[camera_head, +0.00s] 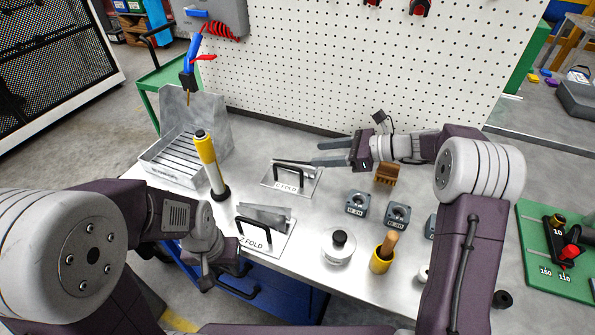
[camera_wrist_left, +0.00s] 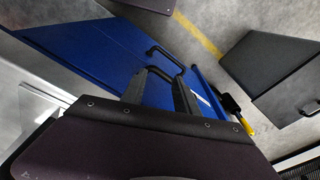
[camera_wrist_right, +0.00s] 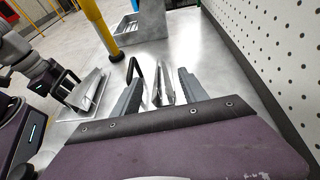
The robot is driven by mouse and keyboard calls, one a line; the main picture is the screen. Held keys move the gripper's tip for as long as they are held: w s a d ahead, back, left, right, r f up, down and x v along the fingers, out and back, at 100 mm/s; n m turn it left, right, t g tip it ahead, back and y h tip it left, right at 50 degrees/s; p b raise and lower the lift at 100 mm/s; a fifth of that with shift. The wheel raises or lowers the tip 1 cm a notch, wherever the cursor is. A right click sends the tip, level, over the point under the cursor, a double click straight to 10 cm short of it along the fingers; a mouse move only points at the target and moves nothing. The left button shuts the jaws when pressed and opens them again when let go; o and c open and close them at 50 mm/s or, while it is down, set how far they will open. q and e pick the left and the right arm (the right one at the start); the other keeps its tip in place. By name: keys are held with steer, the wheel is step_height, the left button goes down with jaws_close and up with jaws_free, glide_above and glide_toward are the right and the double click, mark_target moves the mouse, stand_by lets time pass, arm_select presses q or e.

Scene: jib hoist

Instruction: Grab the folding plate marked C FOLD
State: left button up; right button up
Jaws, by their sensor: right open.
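The C FOLD plate (camera_head: 308,186) lies on the grey bench, a flat metal plate with a folded strip and an upright black handle. My right gripper (camera_head: 316,154) is open, just right of and behind the plate, its fingers pointing left. In the right wrist view the plate's folded metal (camera_wrist_right: 165,88) shows between the open fingers (camera_wrist_right: 158,88), with the black handle beside it; contact cannot be told. My left gripper (camera_head: 222,280) hangs by the bench's front edge. In the left wrist view its fingers (camera_wrist_left: 160,90) are apart and empty before the blue cabinet.
The Z FOLD plate (camera_head: 284,236) lies nearer the front. A yellow post (camera_head: 206,155) and slotted metal tray (camera_head: 172,178) stand left. Small grey blocks (camera_head: 357,205), a round weight (camera_head: 338,252) and a yellow cup (camera_head: 381,262) stand right. A pegboard (camera_head: 350,70) rises behind.

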mark_target(300, 162)
steer(key=shift+s+a+f+b, duration=0.2)
steer(key=shift+s+f, duration=0.1)
steer(key=shift+f, duration=0.15)
steer(key=shift+s+a+f+b, duration=0.15)
steer(key=shift+s+f, duration=0.1)
steer(key=shift+f, duration=0.2)
steer(key=shift+w+d, duration=0.15)
steer(key=shift+w+f, duration=0.2)
steer(key=shift+f, duration=0.1)
steer(key=x, duration=0.3)
steer(key=shift+s+a+b, duration=0.1)
steer(key=shift+a+b, duration=0.2)
steer(key=shift+b, duration=0.05)
steer(key=x, duration=0.2)
steer(key=b+x, duration=0.1)
steer(key=x, duration=0.1)
steer(key=shift+w+f, duration=0.3)
steer(key=shift+w+a+f, duration=0.1)
steer(key=shift+a, duration=0.3)
steer(key=shift+d, duration=0.15)
steer(key=c, duration=0.3)
arm_select(q)
steer(key=f, duration=0.1)
steer(key=a+f, duration=0.1)
steer(key=f, duration=0.1)
steer(key=shift+s+a, duration=0.15)
steer(key=shift+s, duration=0.15)
arm_select(e)
jaws_close()
